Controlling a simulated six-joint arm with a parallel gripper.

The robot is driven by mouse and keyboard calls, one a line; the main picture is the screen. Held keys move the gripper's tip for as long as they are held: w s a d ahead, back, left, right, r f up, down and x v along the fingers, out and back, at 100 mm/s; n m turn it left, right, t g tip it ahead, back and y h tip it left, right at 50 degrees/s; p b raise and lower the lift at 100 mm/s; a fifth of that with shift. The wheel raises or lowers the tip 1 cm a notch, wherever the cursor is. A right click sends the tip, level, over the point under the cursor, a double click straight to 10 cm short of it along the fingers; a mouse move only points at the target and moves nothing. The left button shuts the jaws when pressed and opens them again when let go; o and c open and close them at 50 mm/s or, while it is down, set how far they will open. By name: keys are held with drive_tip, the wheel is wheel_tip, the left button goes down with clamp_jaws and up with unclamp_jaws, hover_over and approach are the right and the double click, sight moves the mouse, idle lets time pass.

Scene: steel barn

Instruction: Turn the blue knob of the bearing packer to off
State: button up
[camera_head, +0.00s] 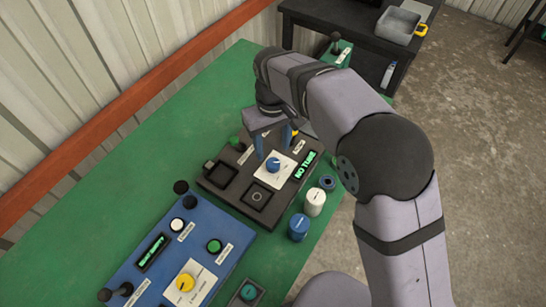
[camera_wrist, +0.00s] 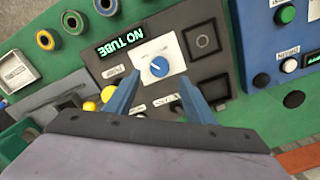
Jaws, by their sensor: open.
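The blue knob (camera_head: 273,164) sits on a white plate on a dark panel (camera_head: 226,181), which I take to be the bearing packer. Its display (camera_head: 305,164) reads "NO TUBE". In the wrist view the knob (camera_wrist: 159,67) shows a pale pointer mark, and the plate's small lettering is unreadable. My gripper (camera_head: 272,146) is open above the panel, its blue fingers apart. In the wrist view the gripper's fingertips (camera_wrist: 159,84) lie to either side just below the knob. I see no contact with it. Part of the panel's far side is hidden by my arm.
A blue panel (camera_head: 205,245) with a yellow knob (camera_head: 185,282) stands left of the dark one. A green button (camera_head: 235,143) and a yellow part (camera_wrist: 107,93) are close to the fingers.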

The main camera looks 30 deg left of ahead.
sight(273, 162)
drive_tip(key=shift+f+p, duration=1)
drive_tip(key=shift+f, duration=2.4)
drive_tip(key=c, duration=1.1)
